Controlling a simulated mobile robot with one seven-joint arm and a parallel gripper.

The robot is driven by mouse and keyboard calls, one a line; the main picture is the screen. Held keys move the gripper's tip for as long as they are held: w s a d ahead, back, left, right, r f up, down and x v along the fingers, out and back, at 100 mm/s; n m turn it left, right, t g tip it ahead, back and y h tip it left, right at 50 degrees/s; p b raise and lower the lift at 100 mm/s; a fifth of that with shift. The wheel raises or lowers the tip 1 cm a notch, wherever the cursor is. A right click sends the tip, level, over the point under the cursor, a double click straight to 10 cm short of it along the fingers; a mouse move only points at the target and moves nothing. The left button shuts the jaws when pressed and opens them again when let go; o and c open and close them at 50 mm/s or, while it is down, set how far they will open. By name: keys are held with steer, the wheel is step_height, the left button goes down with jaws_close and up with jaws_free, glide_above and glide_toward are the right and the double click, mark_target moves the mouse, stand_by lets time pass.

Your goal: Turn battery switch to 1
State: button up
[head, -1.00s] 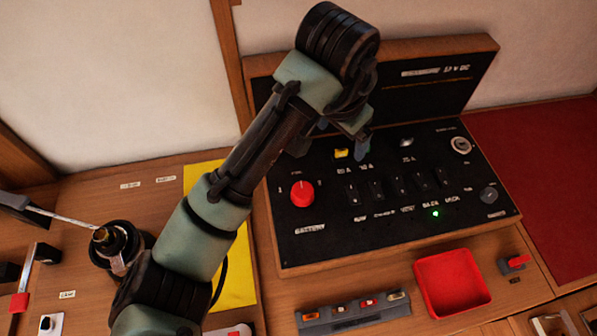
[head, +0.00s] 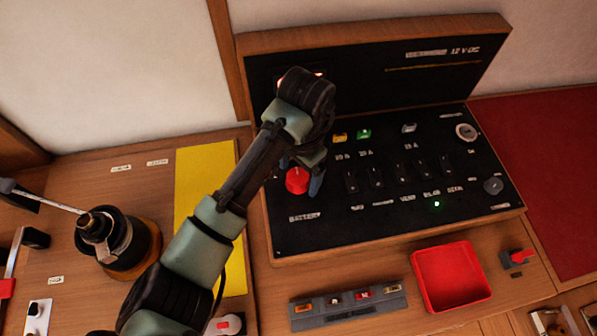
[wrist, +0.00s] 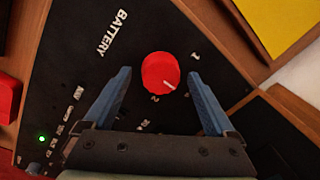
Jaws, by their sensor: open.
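The red battery switch (head: 297,180) is a round knob at the left end of the black panel (head: 400,225). In the wrist view the knob (wrist: 160,72) sits between and a little beyond the two blue fingers of my open gripper (wrist: 158,95). Neither finger appears to touch it. A white line on the knob points toward the lower right, between the marks "1" and "2". The word BATTERY is printed beside it. In the head view my gripper (head: 305,175) is over the knob, and my wrist hides the panel behind it.
Several black rocker switches (head: 400,172) stand right of the knob, with a green light (head: 437,204) lit below them. A yellow sheet (head: 204,165) lies left.

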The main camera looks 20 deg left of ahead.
steer(key=shift+w+f, duration=0.1)
steer(key=shift+f, duration=0.35)
steer(key=c, duration=1.4)
steer(key=shift+o, duration=0.2)
